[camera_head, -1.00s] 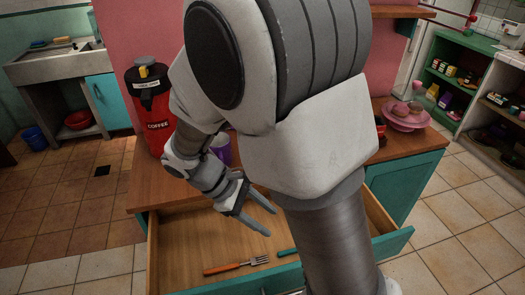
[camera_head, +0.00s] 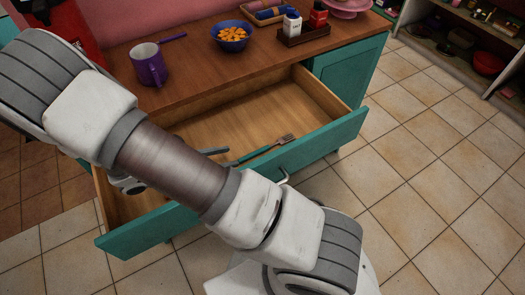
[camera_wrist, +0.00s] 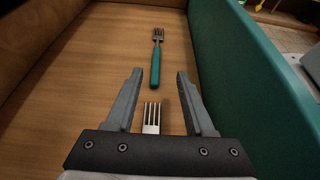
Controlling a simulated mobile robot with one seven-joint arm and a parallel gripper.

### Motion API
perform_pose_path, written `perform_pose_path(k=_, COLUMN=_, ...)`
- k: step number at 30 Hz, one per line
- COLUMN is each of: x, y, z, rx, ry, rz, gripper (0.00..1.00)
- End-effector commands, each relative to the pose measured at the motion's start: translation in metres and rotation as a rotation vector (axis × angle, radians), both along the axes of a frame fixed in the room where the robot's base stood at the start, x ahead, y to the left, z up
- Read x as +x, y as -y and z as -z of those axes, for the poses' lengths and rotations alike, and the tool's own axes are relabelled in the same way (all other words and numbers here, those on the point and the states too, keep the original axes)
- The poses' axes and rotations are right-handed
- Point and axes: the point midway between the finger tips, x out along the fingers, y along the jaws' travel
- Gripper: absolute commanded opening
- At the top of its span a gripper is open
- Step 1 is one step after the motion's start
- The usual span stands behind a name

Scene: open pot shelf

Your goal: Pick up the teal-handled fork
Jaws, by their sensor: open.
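The teal-handled fork (camera_head: 258,154) lies flat on the floor of the open drawer, near its front panel. In the wrist view the same fork (camera_wrist: 156,64) lies just beyond my fingertips, handle end towards me and tines away. My gripper (camera_wrist: 158,80) is open, with nothing held between its fingers. The metal tines of a second fork (camera_wrist: 151,118) show between the fingers, closer to the palm; its handle is hidden under the gripper. In the head view my arm covers most of the gripper and the drawer's left part.
The wooden drawer (camera_head: 215,128) is pulled out, its teal front (camera_wrist: 245,75) close on the right in the wrist view. On the counter (camera_head: 190,70) stand a purple mug (camera_head: 150,65), a blue bowl (camera_head: 230,38) and a bottle rack (camera_head: 303,37).

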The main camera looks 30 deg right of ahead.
Motion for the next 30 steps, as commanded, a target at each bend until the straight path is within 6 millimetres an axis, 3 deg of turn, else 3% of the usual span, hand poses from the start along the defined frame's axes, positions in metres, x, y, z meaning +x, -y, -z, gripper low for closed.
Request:
perform_pose_path(k=3, x=0.000, y=0.025, z=0.012, rx=-0.002, ry=-0.001, rz=0.004, gripper=0.54)
perform_pose_path(k=9, x=0.002, y=0.054, z=0.024, rx=0.000, ry=0.000, rz=0.002, gripper=0.54)
perform_pose_path(k=16, x=0.004, y=0.068, z=0.030, rx=0.001, ry=0.000, rz=0.002, gripper=0.54)
perform_pose_path(k=24, x=0.009, y=0.104, z=0.043, rx=0.000, ry=0.000, rz=0.003, gripper=0.54)
perform_pose_path(k=30, x=0.010, y=0.110, z=0.044, rx=0.001, ry=0.001, rz=0.001, gripper=0.54)
